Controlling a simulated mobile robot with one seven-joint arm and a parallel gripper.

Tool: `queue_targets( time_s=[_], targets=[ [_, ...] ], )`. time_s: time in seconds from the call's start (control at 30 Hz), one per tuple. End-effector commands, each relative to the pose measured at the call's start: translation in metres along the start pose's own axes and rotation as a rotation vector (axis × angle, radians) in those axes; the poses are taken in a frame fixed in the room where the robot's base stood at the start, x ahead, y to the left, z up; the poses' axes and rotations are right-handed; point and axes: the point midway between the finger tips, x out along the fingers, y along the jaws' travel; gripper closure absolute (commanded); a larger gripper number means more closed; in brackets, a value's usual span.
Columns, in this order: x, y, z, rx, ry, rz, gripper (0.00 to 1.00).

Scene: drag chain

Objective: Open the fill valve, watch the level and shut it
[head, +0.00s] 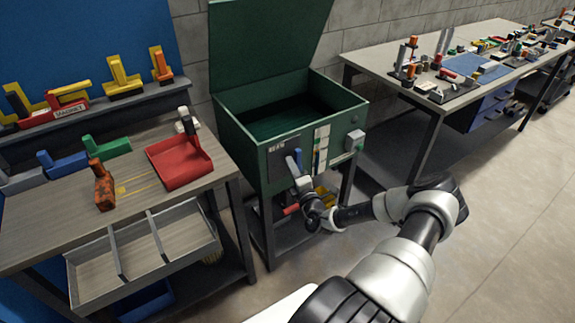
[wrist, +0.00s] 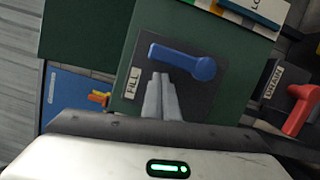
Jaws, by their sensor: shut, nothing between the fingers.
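The fill valve has a blue lever (wrist: 180,60) on a dark plate marked FILL (wrist: 134,82) in the wrist view. The lever also shows on the tank front in the head view (head: 292,165). My gripper (wrist: 160,78) is shut and empty, its fingertips just below the lever's left part; I cannot tell whether they touch it. In the head view my gripper (head: 302,184) is at the front of the green tank (head: 245,150). A level gauge strip (head: 320,150) is right of the valve; its reading is too small to tell.
The tank lid (head: 265,40) stands open. A workbench (head: 50,235) with a red dustpan-like tray (head: 180,165) is at the left; another bench (head: 375,65) is at the back right.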

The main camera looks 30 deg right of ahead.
Motion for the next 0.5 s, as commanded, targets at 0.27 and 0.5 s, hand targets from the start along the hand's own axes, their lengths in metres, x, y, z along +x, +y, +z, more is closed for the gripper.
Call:
queue_targets(
  time_s=[0.27, 0.5],
  targets=[
    [0.003, 0.006, 0.011, 0.087, 0.0, -0.022, 1.0],
    [0.004, 0.006, 0.014, 0.086, 0.0, -0.022, 1.0]
  ],
)
